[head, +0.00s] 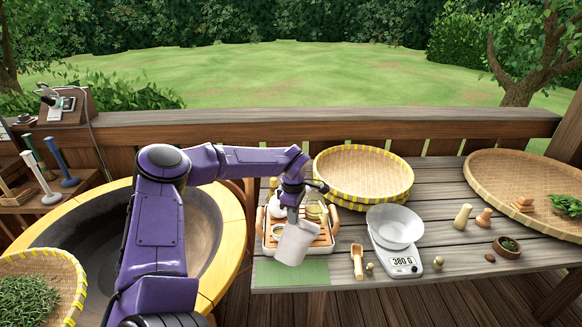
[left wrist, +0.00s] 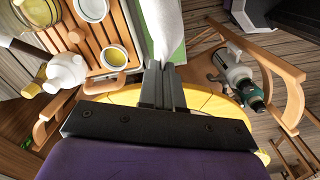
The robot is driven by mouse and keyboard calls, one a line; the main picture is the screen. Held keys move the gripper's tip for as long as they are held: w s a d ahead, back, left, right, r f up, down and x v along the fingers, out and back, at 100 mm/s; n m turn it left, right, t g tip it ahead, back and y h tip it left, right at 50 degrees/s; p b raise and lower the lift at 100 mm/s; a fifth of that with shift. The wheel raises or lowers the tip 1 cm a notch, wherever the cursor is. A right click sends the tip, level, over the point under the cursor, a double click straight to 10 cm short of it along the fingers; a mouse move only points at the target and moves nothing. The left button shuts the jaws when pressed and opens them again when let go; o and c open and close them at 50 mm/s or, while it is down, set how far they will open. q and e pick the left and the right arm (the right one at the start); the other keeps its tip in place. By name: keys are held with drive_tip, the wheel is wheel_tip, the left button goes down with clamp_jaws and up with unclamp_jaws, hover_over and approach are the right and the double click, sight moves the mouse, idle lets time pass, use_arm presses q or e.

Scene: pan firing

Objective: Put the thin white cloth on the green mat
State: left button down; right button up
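The thin white cloth (head: 296,243) hangs from my left gripper (head: 291,194) in the head view. It hangs in front of the tray's near side, its lower end over the back part of the green mat (head: 280,275). I cannot tell whether it touches the mat. In the left wrist view the gripper (left wrist: 163,75) has its fingers together on the cloth (left wrist: 162,25), and a strip of the mat (left wrist: 178,52) shows beside it. My right gripper is not in view.
A wooden slatted tea tray (head: 268,244) with a white teapot (head: 277,207) and cups stands just behind the mat. A wooden scoop (head: 357,262) and a scale (head: 399,258) stand to the right. The large yellow-rimmed pan (head: 232,245) is at left.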

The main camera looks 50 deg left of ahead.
use_arm(q)
drive_tip(key=shift+s, duration=0.15)
drive_tip(key=s+a+f+n, duration=0.1)
drive_tip(key=s+a+n, duration=0.1)
drive_tip(key=a+n, duration=0.55)
drive_tip(key=s+a+f+n, duration=0.1)
drive_tip(key=s+a+n, duration=0.1)
drive_tip(key=a+n, duration=0.5)
drive_tip(key=shift+m, duration=0.45)
drive_tip(key=w+d+f, duration=0.2)
drive_tip(key=d+f, duration=0.5)
drive_tip(key=d, duration=0.1)
drive_tip(key=w+d+f, duration=0.2)
drive_tip(key=d+f, duration=0.6)
drive_tip(key=d, duration=0.1)
drive_tip(key=w+d+f, duration=0.2)
drive_tip(key=d+f, duration=0.5)
drive_tip(key=d, duration=0.2)
drive_tip(key=shift+w+f, duration=0.3)
drive_tip(key=shift+w, duration=0.05)
